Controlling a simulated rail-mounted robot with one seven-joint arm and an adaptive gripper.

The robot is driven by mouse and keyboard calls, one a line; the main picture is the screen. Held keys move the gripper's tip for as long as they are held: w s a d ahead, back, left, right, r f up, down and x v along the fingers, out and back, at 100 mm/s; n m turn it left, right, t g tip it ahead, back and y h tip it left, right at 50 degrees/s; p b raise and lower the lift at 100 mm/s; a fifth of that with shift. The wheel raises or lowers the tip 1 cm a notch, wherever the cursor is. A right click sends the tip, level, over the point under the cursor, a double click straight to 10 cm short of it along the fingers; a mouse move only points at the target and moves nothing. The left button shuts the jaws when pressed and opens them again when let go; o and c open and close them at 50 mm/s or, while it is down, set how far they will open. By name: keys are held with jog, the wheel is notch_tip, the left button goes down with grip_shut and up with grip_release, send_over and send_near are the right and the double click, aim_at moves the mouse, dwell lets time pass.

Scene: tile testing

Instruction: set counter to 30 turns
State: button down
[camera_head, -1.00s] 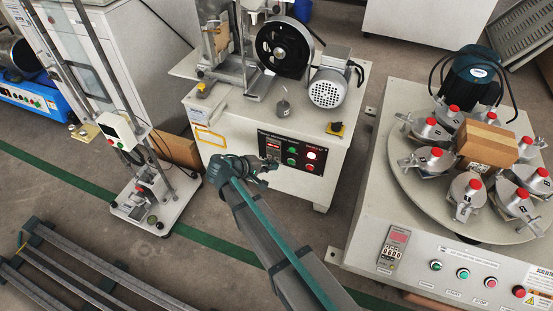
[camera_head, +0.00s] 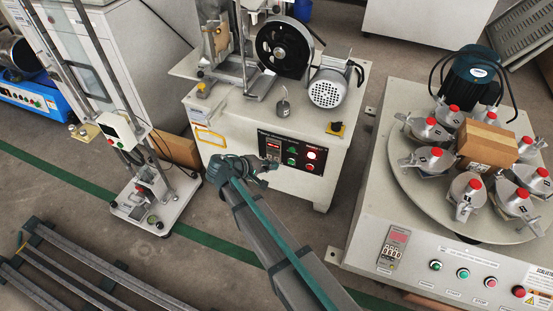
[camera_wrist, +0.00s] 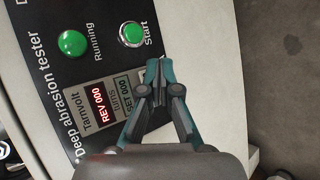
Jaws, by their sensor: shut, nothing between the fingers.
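The counter (camera_wrist: 104,106) is a small display on the black panel of the deep abrasion tester. In the wrist view its red line reads REV 000 and its greenish line reads SET 000, with "turns" between them. It also shows small on the front panel in the head view (camera_head: 273,148). My gripper (camera_wrist: 160,65) is shut and empty, its fingertips over the panel beside the SET line and near the Start button. In the head view my gripper (camera_head: 266,163) is just in front of the counter. Whether it touches the panel cannot be told. Its fingers may hide the counter's edge keys.
Green Running (camera_wrist: 72,43) and Start (camera_wrist: 131,34) buttons sit beside the counter. A turntable machine (camera_head: 360,235) stands to the right and a tall stand (camera_head: 150,215) to the left.

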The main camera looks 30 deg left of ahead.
jog(key=shift+w, duration=0.2)
jog(key=shift+w+a+p, duration=0.1)
jog(key=shift+w+p, duration=0.15)
jog(key=shift+p, duration=0.1)
jog(key=shift+w+a, duration=0.1)
jog(key=shift+w, duration=0.25)
dwell(0.5)
jog(key=shift+s, duration=0.1)
jog(key=shift+s+d+p, duration=0.2)
jog(key=shift+s+p, duration=0.25)
jog(key=shift+s, duration=0.25)
jog(key=shift+s+d+p, duration=0.2)
jog(key=shift+s+d, duration=0.05)
jog(key=shift+s, duration=1)
jog(key=shift+s+d+p, duration=0.2)
jog(key=shift+s+d, duration=0.05)
jog(key=shift+s, duration=0.95)
dwell(0.3)
